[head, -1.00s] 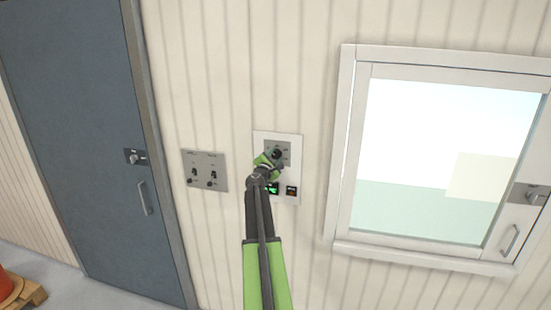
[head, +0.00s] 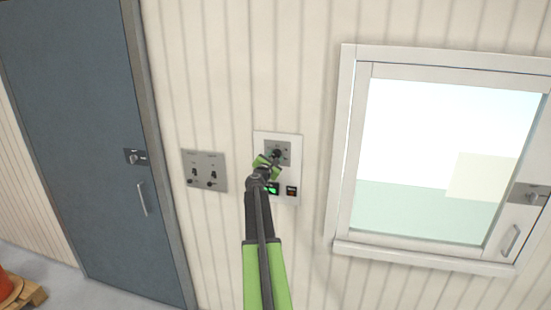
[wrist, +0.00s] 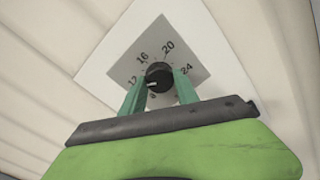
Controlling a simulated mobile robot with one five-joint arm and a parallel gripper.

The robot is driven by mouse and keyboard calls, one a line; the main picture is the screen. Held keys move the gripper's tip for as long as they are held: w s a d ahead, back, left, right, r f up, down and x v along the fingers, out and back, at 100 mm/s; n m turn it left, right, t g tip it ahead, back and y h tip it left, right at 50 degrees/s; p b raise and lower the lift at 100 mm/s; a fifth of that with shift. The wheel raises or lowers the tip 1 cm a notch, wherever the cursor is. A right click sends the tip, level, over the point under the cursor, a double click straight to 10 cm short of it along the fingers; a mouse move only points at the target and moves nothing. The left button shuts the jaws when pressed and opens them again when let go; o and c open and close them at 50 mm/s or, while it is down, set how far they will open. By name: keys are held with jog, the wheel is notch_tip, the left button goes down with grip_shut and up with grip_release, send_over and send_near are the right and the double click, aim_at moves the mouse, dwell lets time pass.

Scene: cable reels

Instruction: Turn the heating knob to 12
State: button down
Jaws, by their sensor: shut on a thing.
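The heating knob (wrist: 158,76) is a round black dial on a grey square plate with the numbers 12, 16, 20 and 24 around it. Its pale mark shows on the left side of the knob, close to the 12. My gripper (wrist: 159,84) has its two green fingers on either side of the knob and is shut on it. In the head view, my gripper (head: 271,160) reaches up to the knob (head: 277,154), which it partly covers.
The white panel (head: 292,147) also carries a lit green display (head: 273,188) and an orange-marked switch (head: 291,191). A grey switch plate (head: 204,170) is to the left, then a blue-grey door (head: 75,110). A framed window (head: 440,160) is to the right.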

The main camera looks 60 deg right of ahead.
jog(key=c, duration=0.9)
grip_release()
jog(key=shift+w, duration=0.15)
jog(key=v, duration=1.7)
jog(key=shift+a+r, duration=0.1)
jog(key=shift+a, duration=0.15)
